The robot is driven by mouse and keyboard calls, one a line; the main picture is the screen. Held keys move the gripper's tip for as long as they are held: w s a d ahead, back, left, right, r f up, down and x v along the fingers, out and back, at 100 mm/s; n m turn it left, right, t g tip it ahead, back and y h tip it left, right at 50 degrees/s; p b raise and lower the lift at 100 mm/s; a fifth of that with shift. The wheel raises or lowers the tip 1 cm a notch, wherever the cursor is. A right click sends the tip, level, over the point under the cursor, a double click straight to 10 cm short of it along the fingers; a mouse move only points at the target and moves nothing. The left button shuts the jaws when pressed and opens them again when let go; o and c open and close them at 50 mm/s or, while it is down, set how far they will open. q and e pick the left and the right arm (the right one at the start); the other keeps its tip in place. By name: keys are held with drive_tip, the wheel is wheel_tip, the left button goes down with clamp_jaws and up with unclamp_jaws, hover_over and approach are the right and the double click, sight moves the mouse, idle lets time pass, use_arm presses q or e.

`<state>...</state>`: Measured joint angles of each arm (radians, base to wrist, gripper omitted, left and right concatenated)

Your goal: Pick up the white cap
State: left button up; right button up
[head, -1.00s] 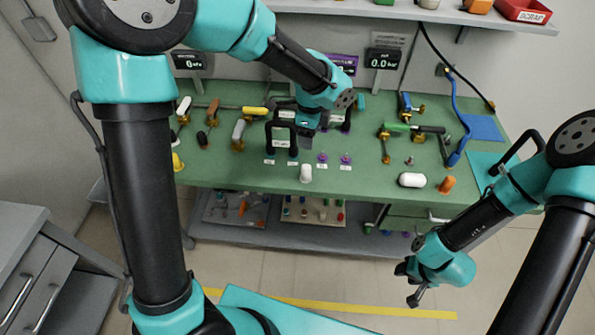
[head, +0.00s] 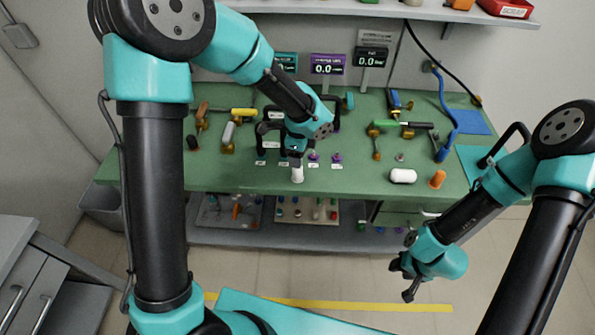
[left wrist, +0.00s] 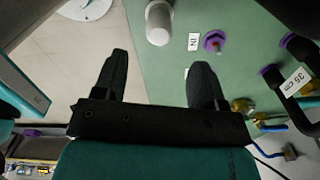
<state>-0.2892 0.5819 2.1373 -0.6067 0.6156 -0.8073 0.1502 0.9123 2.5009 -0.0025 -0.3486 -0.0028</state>
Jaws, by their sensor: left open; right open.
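The white cap (head: 297,174) stands upright near the front edge of the green bench (head: 240,178). It also shows in the left wrist view (left wrist: 158,24), at the top, just beyond my open fingers and between their lines. My left gripper (left wrist: 160,65) is open and empty; in the head view it (head: 297,158) is just behind and above the cap and partly covers it. My right gripper (head: 404,279) hangs in front of the bench, over the floor, far from the cap; its jaws look small there.
A white cylinder (head: 403,176) lies on its side to the right, next to an orange piece (head: 437,179). Purple fittings (head: 314,156) and small labels stand close behind the cap. Black-handled frames and several valves fill the bench's back. A shelf (head: 430,13) overhangs the rear.

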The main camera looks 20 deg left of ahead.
sight(299, 171)
use_arm(q)
drive_tip(key=shift+f, duration=1.75)
drive_tip(key=shift+f, duration=0.1)
drive_tip(key=shift+f, duration=2.5)
drive_tip(key=shift+c, duration=0.4)
drive_tip(key=c, duration=0.9)
drive_tip(key=shift+o, duration=0.2)
